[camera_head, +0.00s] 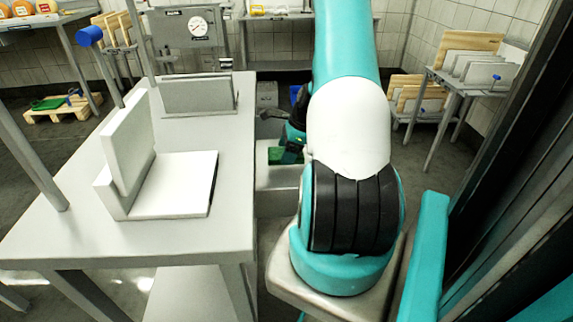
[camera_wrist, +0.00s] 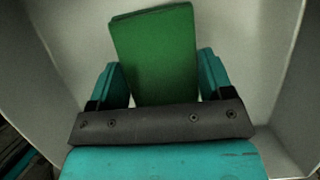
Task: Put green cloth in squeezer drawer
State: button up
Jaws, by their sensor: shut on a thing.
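The green cloth (camera_wrist: 155,50) is a flat, folded rectangle in the wrist view, between the two teal fingers of my gripper (camera_wrist: 160,85). My gripper is shut on it. Pale grey walls surround the cloth and gripper in this view, so they are inside or just over an open drawer (camera_wrist: 285,75). In the head view the cloth (camera_head: 276,155) shows as a small green patch beside my arm, over the light open drawer (camera_head: 278,180) right of the table. My arm hides much of the gripper and drawer there. I cannot tell whether the cloth touches the drawer's bottom.
A grey metal table (camera_head: 60,225) with white angled plates (camera_head: 170,185) stands close on the left. A machine with a dial gauge (camera_head: 198,27) is at the back. A side table with boards (camera_head: 470,65) stands at right. A pallet (camera_head: 62,108) lies on the left floor.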

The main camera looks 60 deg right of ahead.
aim_at(287, 170)
jog(key=shift+f+b, duration=0.3)
jog(key=shift+f, duration=1.95)
jog(key=o, duration=1)
jog(key=shift+f, duration=0.15)
jog(key=p+v, duration=0.1)
jog(key=v, duration=1.1)
jog(key=shift+p, duration=0.35)
